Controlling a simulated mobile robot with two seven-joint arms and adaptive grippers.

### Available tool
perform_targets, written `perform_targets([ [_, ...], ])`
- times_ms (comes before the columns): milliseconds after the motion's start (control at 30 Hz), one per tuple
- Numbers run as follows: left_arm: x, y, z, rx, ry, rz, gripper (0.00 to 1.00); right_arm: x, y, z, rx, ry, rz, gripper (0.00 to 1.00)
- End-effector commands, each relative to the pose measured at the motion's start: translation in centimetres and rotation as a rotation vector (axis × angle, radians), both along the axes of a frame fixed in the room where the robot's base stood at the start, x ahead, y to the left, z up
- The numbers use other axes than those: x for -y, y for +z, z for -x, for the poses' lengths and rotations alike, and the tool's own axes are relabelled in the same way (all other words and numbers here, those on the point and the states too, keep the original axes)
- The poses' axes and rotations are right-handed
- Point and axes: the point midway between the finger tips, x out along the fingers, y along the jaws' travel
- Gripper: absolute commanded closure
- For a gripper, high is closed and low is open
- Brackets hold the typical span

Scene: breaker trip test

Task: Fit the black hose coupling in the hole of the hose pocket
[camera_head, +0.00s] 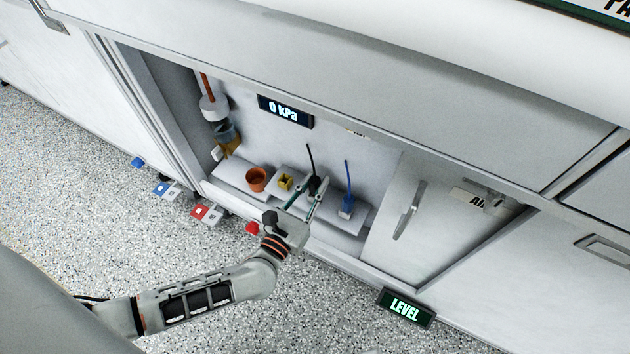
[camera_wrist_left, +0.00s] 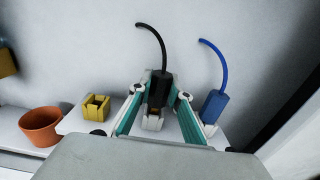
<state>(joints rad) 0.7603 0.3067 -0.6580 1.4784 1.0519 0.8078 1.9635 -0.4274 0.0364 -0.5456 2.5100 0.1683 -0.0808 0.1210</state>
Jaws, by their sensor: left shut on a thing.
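The black hose coupling (camera_wrist_left: 160,86) is a dark block with a thin curved black hose rising from its top. My left gripper (camera_head: 312,187) is shut on it, with one teal finger on each side. In the left wrist view the coupling stands nearly upright over a whitish pocket (camera_wrist_left: 152,123). A small brown-orange part shows at its lower end; I cannot tell whether it sits in that pocket or just above it. A yellow pocket (camera_wrist_left: 96,107) with an open square hole is to the left; it also shows in the head view (camera_head: 285,182). My right gripper is not in view.
A blue coupling (camera_wrist_left: 214,105) with a blue hose stands close to the right finger. An orange-brown pot (camera_head: 256,179) stands left of the yellow pocket. The cabinet opening has side walls and a "0 kPa" display (camera_head: 285,111) on its back wall.

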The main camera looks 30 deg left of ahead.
Motion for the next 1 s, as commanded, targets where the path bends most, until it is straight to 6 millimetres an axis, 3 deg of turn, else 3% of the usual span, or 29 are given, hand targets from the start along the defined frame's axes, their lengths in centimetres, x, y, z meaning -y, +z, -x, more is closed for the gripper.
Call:
perform_targets([
  [533,0.0,-1.2,0.0,0.0,-0.001,-0.001,1.0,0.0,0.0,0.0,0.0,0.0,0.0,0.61],
  [567,0.0,-1.2,0.0,0.001,-0.001,-0.001,0.8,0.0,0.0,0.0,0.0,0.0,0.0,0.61],
  [633,0.0,-1.2,0.0,0.001,-0.001,-0.001,0.63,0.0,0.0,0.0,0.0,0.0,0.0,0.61],
  [1000,0.0,-1.1,0.0,0.0,0.0,0.0,0.63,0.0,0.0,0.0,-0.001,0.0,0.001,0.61],
])
